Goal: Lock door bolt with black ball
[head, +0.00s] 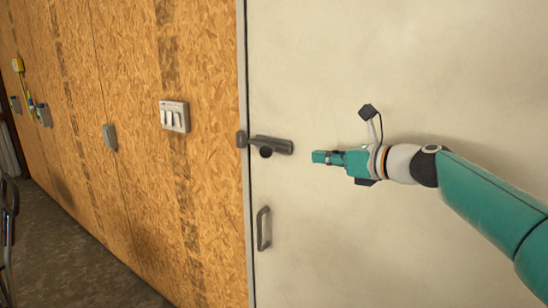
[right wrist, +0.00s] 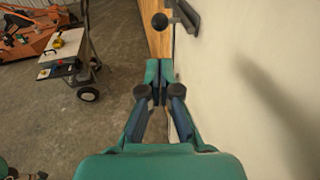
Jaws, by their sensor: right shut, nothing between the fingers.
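The door bolt (head: 272,143) is a dark bar mounted on the pale door (head: 390,60) at its left edge, and its left end reaches the frame side. The black ball (head: 265,152) hangs just under the bolt bar. My right gripper (head: 318,157) is shut and empty, a short way right of the bolt and apart from it. My left gripper is not in view.
A dark pull handle (head: 263,228) is on the door below the bolt. A light switch plate (head: 174,116) is on the wood-panel wall to the left. In the right wrist view a white cart (right wrist: 66,50) and orange machinery (right wrist: 38,28) stand on the floor, away from the door.

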